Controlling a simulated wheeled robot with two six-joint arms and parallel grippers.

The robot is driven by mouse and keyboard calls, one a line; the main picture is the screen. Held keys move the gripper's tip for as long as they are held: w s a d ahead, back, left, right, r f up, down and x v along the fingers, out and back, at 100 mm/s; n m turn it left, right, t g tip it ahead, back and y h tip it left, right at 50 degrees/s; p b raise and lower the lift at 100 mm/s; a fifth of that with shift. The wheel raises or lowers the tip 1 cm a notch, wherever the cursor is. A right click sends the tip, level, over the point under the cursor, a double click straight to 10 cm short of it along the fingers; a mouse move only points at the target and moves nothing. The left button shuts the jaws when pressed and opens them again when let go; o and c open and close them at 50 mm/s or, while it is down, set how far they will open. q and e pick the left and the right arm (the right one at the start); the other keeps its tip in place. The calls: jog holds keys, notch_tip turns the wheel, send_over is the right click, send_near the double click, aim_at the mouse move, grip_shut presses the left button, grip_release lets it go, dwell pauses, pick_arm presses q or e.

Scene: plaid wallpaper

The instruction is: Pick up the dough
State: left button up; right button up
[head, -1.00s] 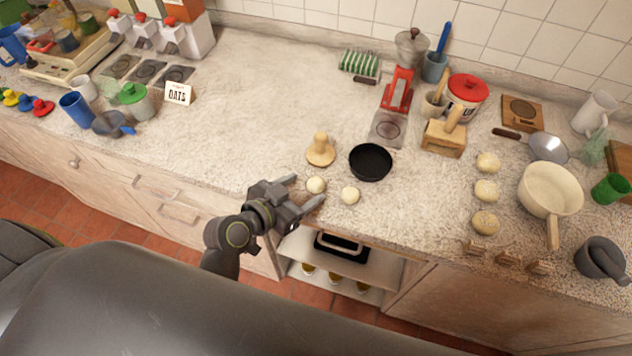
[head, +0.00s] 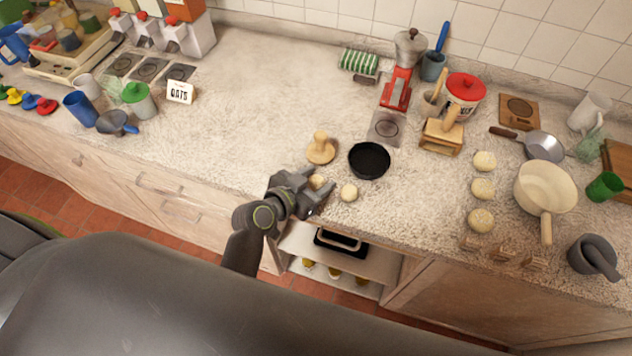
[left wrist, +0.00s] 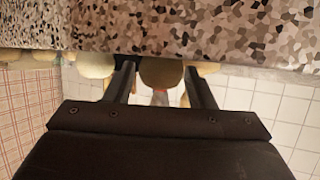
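A pale round dough ball (head: 316,181) lies near the counter's front edge. My left gripper (head: 313,191) is around it, with one finger on each side. In the left wrist view the dough ball (left wrist: 161,72) sits between the two dark fingers, with a visible gap on both sides, so the gripper is open. A second dough ball (head: 349,193) lies just to the right, outside the fingers. It seems to be the pale ball at left in the wrist view (left wrist: 95,65). My right gripper is in neither view.
A wooden press (head: 320,149) and a black pan (head: 369,160) stand just behind the dough. Several dough-like balls (head: 483,188) lie in a row farther right, beside a cream saucepan (head: 545,190). The counter's left middle is clear. An open shelf (head: 350,275) is below the edge.

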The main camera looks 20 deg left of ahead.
pick_arm(q)
jog(key=c, duration=0.7)
jog(key=shift+r, duration=0.1)
jog(key=shift+c, duration=0.2)
